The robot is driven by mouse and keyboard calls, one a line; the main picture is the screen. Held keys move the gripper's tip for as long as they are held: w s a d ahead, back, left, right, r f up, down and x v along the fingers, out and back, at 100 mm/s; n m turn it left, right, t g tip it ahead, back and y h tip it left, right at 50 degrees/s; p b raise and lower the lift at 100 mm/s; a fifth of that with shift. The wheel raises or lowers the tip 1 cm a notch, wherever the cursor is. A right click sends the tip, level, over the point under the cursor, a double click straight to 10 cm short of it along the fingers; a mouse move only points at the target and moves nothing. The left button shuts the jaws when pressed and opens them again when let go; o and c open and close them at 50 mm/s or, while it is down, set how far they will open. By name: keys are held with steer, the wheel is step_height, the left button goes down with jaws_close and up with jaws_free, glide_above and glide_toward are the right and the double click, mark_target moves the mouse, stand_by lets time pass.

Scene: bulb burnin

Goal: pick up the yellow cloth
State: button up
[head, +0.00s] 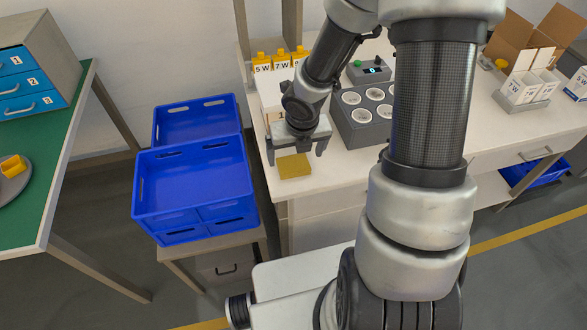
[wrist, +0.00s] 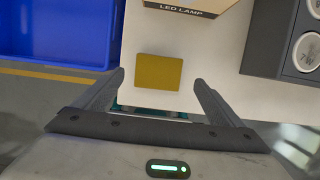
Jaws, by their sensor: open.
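The yellow cloth (head: 294,166) is a small flat square lying near the left front corner of the white bench (head: 350,170). In the wrist view the cloth (wrist: 158,72) lies just beyond my fingertips, centred between them. My gripper (head: 297,154) is above the bench, pointing down, with its fingers spread and nothing between them. In the wrist view the two fingers of my gripper (wrist: 158,78) stand wide apart. The cloth is fully visible in the wrist view.
A grey socket block (head: 366,116) with round sockets stands right of the cloth. A carton marked LED LAMP (wrist: 190,5) lies behind the cloth. Blue crates (head: 195,185) stand left of the bench. Bare bench surface surrounds the cloth.

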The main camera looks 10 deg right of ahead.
mark_target(294, 163)
steer(key=b+x, duration=0.2)
steer(key=x, duration=0.2)
steer(key=shift+a+f, duration=0.1)
steer(key=shift+f, duration=0.3)
steer(key=shift+c, duration=0.2)
steer(key=c, duration=1.2)
steer(key=shift+r, duration=0.2)
step_height(294, 163, up, 10)
steer(key=p, duration=0.6)
steer(key=shift+f, duration=0.1)
